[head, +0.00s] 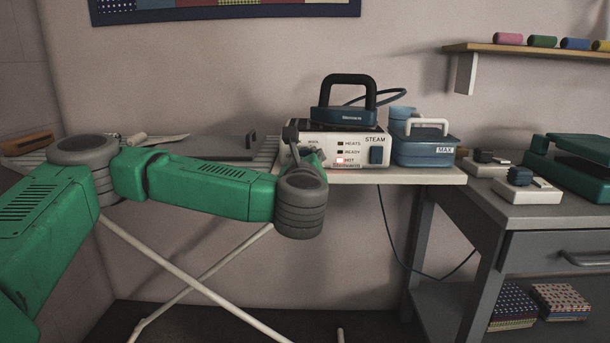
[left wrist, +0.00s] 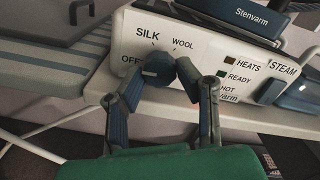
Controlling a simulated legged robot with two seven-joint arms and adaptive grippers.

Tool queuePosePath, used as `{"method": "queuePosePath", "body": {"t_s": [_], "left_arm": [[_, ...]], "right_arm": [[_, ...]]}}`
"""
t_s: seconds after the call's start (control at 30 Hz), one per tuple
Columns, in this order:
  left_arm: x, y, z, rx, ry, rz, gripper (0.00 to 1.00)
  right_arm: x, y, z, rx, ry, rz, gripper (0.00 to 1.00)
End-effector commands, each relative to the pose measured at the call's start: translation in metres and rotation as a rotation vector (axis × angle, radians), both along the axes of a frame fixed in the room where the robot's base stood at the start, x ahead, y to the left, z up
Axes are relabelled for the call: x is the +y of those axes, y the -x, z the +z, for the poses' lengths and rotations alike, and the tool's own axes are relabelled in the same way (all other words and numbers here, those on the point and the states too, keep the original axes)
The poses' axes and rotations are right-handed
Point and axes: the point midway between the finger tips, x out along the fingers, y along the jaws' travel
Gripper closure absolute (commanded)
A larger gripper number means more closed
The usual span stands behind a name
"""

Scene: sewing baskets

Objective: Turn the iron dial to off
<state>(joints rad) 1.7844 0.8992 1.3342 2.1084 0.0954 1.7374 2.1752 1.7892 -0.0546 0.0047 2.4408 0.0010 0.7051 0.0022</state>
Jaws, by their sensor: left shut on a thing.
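The iron dial (left wrist: 157,67) is a dark blue faceted knob on the white front panel of the steam station (head: 345,148). In the left wrist view, OFF is printed to its left, SILK above left and WOOL above right. I cannot tell which mark the dial points to. My left gripper (left wrist: 160,76) is shut on the dial, with one finger on each side of it. In the head view my left wrist covers most of the dial and the left end of the panel. My right gripper is not in view.
A blue iron with a black handle (head: 347,95) stands on the station. A blue water tank marked MAX (head: 424,148) is to its right. The ironing board (head: 230,150) holds a grey plate with a handle. A grey table (head: 530,214) stands at right.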

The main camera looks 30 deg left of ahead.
Motion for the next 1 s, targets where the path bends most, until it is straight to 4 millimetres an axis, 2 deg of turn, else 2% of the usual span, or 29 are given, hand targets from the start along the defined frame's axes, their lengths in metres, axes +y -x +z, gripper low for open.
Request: {"method": "queuePosePath", "body": {"t_s": [0.03,0.3,0.97,1.0], "left_arm": [[-0.001,0.000,-0.012,0.001,0.027,-0.002,1.00],[-0.001,0.000,-0.009,-0.067,0.138,-0.002,1.00],[-0.001,0.000,-0.007,-0.094,0.183,-0.001,1.00],[-0.001,0.000,-0.007,-0.093,0.182,-0.001,0.57]], "right_arm": [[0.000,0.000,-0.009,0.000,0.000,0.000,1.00],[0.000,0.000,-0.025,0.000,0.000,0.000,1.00],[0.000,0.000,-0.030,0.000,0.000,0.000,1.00],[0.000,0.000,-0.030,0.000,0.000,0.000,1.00]]}}
